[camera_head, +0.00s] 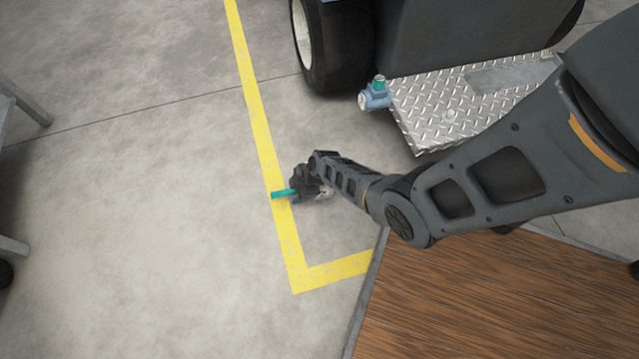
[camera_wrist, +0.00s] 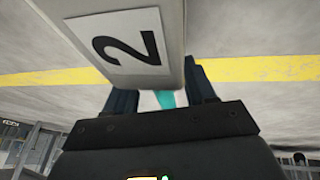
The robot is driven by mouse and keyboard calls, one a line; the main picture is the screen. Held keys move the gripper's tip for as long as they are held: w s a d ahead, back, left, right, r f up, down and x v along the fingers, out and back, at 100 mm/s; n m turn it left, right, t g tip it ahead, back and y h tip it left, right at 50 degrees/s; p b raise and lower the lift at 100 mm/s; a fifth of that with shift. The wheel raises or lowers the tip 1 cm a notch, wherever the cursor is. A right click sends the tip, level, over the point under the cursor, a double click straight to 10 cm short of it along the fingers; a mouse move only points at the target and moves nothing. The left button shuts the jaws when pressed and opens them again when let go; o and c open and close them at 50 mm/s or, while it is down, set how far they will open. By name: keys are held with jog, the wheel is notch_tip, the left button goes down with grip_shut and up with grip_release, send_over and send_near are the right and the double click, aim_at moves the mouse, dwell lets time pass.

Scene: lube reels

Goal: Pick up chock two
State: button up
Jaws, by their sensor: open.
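Chock two is a pale grey block (camera_wrist: 172,22) with a white label marked with a black 2, seen close up in the wrist view. My gripper (camera_wrist: 158,86) is open, with one dark finger on each side of the block's near end. A teal strip (camera_wrist: 165,99) shows between the fingers. I cannot tell whether the fingers touch the block. In the head view my gripper (camera_head: 300,190) is low over the floor, and a teal piece (camera_head: 283,194) sticks out to its left over the yellow line. Most of the block is hidden there by my gripper and arm.
A vehicle with a black tyre (camera_head: 335,45) and a diamond-plate step (camera_head: 475,95) stands at the top right. A blue and teal fitting (camera_head: 375,94) sits by the step. A wooden surface (camera_head: 490,300) fills the lower right. The floor left of the yellow line (camera_head: 262,125) is mostly clear.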

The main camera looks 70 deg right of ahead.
jog(key=shift+w+f, duration=0.1)
jog(key=shift+f, duration=0.25)
grip_shut()
dwell(0.3)
jog(key=shift+r, duration=0.1)
